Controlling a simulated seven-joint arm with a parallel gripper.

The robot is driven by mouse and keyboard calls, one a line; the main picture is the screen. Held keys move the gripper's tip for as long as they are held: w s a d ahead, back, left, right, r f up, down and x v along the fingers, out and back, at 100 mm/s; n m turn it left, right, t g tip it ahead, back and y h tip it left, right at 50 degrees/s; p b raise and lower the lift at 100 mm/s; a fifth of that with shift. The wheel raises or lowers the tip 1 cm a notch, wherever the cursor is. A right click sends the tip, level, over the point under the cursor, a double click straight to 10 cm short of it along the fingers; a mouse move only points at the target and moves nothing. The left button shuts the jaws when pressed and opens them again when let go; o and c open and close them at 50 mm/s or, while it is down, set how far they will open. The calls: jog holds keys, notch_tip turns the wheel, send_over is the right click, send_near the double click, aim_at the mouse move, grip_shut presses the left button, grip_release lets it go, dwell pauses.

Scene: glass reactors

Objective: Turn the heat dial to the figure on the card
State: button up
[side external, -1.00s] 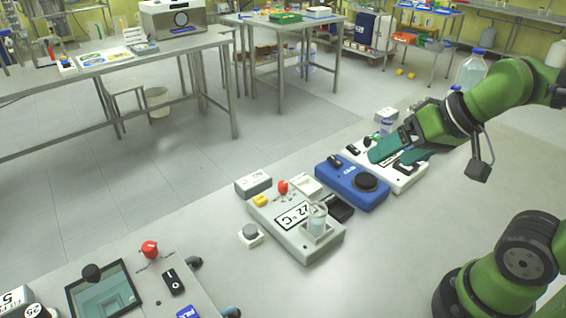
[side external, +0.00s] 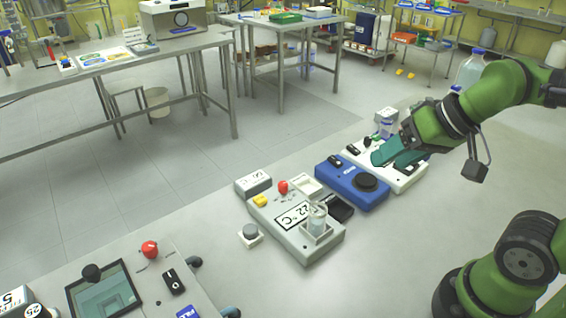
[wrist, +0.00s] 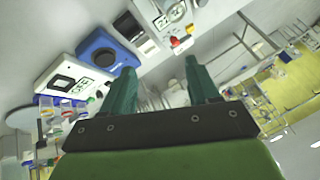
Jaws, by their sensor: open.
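My gripper (side external: 392,160) hangs over the white unit (side external: 405,178) at the far end of the row, its teal fingers apart and empty. In the wrist view my gripper (wrist: 160,66) shows its fingers spread with nothing between them. The blue unit (side external: 338,184) has a large round black dial (side external: 366,182) and lies just left of the fingers. The dial also shows in the wrist view (wrist: 105,57). The grey unit (side external: 270,222) shows a display (side external: 294,215) that reads 22 °C. I cannot tell which dial is for heat or make out the figure card.
A large bottle (side external: 470,72) stands beyond my arm. A panel with a dark screen (side external: 105,290) is at bottom left. Floor left of the units is clear.

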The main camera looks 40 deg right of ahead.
jog(key=w, duration=0.2)
jog(key=w+f+n+g, duration=0.1)
jog(key=w, duration=0.1)
jog(key=w+g, duration=0.1)
jog(key=w, duration=0.1)
jog(key=shift+d+f, duration=0.1)
jog(key=shift+f, duration=0.05)
jog(key=shift+c, duration=0.5)
jog(key=n+g+y, duration=0.1)
jog(key=n+g, duration=0.1)
jog(key=n, duration=1)
send_near(283, 184)
jog(key=x, duration=0.8)
jog(key=shift+w+f, duration=0.15)
jog(key=shift+f, duration=0.2)
jog(key=shift+c, duration=0.2)
grip_shut()
